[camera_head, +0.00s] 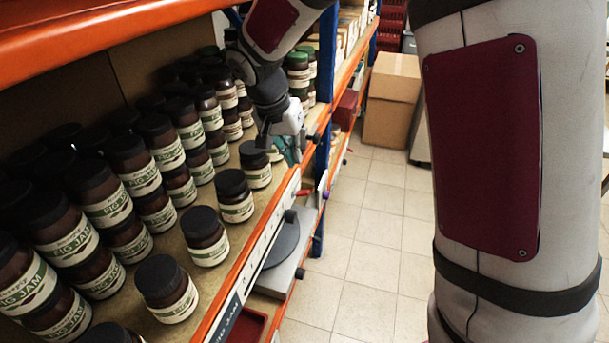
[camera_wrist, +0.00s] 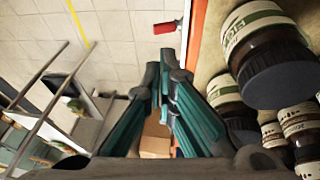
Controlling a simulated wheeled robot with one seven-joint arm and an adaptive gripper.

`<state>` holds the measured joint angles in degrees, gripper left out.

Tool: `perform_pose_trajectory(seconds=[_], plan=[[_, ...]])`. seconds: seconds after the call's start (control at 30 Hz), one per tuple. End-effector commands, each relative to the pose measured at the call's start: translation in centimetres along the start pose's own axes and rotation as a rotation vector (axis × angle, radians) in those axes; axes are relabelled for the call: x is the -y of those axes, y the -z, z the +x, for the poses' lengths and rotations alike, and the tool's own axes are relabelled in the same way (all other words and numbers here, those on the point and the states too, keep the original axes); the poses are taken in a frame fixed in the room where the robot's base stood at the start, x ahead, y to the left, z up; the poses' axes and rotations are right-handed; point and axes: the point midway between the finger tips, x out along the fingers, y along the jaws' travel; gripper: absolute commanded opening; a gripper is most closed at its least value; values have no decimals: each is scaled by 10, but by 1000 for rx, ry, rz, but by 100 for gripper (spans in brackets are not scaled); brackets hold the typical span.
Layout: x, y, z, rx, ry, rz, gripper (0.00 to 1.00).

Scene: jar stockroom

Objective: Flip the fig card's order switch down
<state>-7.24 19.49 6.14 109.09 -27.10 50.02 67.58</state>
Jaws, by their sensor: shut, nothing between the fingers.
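My gripper (camera_head: 291,150) is at the shelf's front edge, near the front row of fig jam jars. In the wrist view its teal fingers (camera_wrist: 164,68) are shut and empty. A small red lever (camera_wrist: 168,27) sticks out from the orange shelf edge beyond the fingertips, apart from them. It also shows in the head view (camera_head: 303,192), just below my gripper. I cannot tell whether it is the fig card's switch. A dark label reading "jam" (camera_head: 228,318) is on the shelf edge at the bottom; its other words are hard to read.
Fig jam jars (camera_head: 205,236) crowd the shelf, with dark jars (camera_wrist: 275,72) close right of my fingers. The orange shelf rail (camera_wrist: 197,30) runs alongside. A round grey plate (camera_head: 282,245) is below the shelf. Cardboard boxes (camera_head: 393,100) stand at the aisle's end; the tiled aisle (camera_head: 365,235) is clear.

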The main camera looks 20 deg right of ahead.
Motion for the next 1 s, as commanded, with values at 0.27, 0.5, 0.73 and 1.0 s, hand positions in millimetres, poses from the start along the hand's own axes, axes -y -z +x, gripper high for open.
perform_pose_trajectory(seconds=[0.27, 0.5, 0.73, 1.0], plan=[[0, 0, 2, 1, 0, 0, 0], [-1, -1, 29, 3, -2, 0, 0], [-2, -1, 70, 3, -2, -1, 0], [-1, 0, 97, 1, 1, 1, 0]])
